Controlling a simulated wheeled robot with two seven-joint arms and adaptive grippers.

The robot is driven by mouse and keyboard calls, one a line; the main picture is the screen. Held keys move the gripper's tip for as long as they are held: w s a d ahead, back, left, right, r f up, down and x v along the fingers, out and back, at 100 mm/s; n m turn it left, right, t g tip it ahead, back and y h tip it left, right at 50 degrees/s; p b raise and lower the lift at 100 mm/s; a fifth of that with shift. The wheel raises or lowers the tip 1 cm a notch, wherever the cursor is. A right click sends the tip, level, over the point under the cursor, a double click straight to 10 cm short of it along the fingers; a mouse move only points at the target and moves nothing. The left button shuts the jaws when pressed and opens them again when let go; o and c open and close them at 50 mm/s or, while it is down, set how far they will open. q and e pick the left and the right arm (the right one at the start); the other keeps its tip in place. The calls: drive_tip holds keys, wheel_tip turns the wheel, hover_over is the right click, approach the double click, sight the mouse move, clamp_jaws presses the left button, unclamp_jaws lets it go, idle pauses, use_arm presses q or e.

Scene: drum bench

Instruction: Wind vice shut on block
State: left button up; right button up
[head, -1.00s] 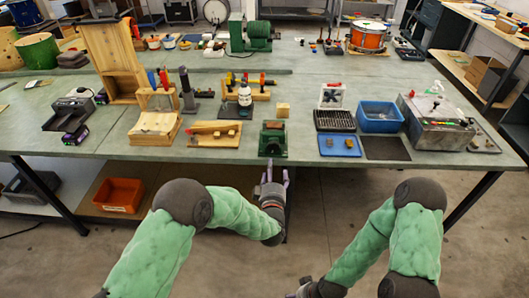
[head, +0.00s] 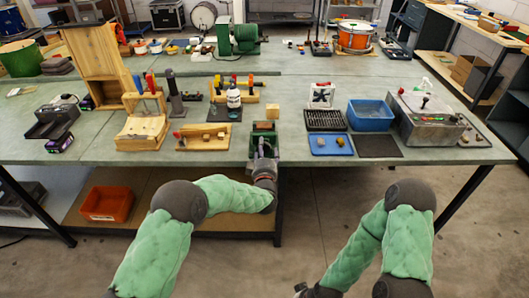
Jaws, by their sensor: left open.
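The small green vice (head: 264,127) stands at the front edge of the bench, near the middle of the head view. A pale wooden block (head: 272,111) stands just behind it. Whether anything sits between the vice jaws is too small to tell. My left gripper (head: 263,148) is open at the near side of the vice, fingers pointing at it. It hides the vice's lower front, and I cannot tell whether it touches the handle. My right gripper (head: 300,288) is low at the bottom edge, away from the bench, and barely shows.
Left of the vice lie a wooden tool board (head: 202,137) and a wooden stand (head: 142,131). To the right are a blue tray (head: 318,150), a dark mat (head: 377,147), a black rack (head: 325,121) and a blue bin (head: 371,117). An orange bin (head: 107,203) sits on the lower shelf.

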use_arm(q)
drive_tip(key=shift+s, duration=0.1)
drive_tip(key=c, duration=1.1)
drive_tip(key=shift+c, duration=0.2)
drive_tip(key=shift+f+m, duration=0.15)
drive_tip(key=shift+m, duration=0.8)
drive_tip(key=shift+f+m, duration=0.1)
drive_tip(key=shift+m, duration=0.85)
drive_tip(key=o, duration=1.1)
drive_tip(key=shift+d+f, duration=0.1)
drive_tip(key=shift+o, duration=0.2)
drive_tip(key=shift+r, duration=0.25)
